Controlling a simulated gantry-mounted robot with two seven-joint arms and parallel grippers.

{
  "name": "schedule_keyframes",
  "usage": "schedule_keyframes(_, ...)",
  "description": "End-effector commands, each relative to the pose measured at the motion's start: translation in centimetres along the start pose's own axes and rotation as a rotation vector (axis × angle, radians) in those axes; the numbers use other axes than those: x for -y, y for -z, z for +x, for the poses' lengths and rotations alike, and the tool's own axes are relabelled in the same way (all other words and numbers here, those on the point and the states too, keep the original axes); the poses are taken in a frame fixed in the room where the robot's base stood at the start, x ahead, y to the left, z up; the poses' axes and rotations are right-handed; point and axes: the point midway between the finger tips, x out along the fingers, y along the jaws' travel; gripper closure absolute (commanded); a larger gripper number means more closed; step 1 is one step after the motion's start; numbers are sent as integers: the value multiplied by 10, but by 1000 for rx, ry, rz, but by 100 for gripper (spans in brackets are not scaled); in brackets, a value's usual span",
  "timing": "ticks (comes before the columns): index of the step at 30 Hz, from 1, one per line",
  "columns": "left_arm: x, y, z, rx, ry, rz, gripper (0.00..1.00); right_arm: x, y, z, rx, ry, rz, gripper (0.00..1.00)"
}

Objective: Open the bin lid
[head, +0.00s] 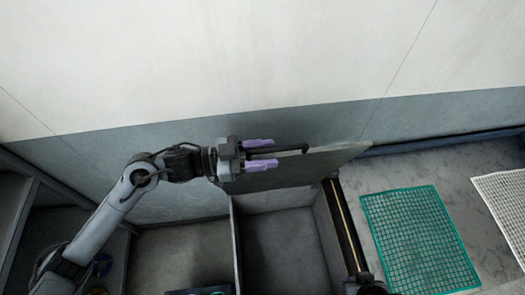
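The bin lid (325,163) is a flat grey-green panel. It is raised and tilted, seen nearly edge-on, above the back of an open bin (234,245). A dark handle bar (292,150) shows on the lid's near face. My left gripper (262,153) has purple fingers, one on each side of the bar. The fingers look spread, with gaps between them and the bar. The lid hides part of the back wall and the bin's far edge. My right gripper cannot be made out.
The bin has two grey compartments with a divider, and small items lie at the bottom left. A green net (418,240) and a white net (505,205) lie on the marbled counter at right. A pale wall rises behind.

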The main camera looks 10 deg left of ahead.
Motion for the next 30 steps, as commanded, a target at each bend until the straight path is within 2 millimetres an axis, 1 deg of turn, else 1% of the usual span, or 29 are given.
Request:
schedule_keyframes(6,0,0,-1,0,-1,0,60,-1,-1,1,1,-3,-3,100)
schedule_keyframes(11,0,-3,-14,1,1,0,60,-2,-3,6,2,-7,-9,100)
schedule_keyframes(24,-1,-4,-84,4,-1,0,60,-1,-10,29,2,-6,-8,100)
schedule_keyframes(27,0,-3,-96,2,1,0,60,0,-11,31,1,-4,-6,100)
schedule_keyframes(30,0,-2,-103,2,0,0,60,0,-11,33,1,-2,-3,100)
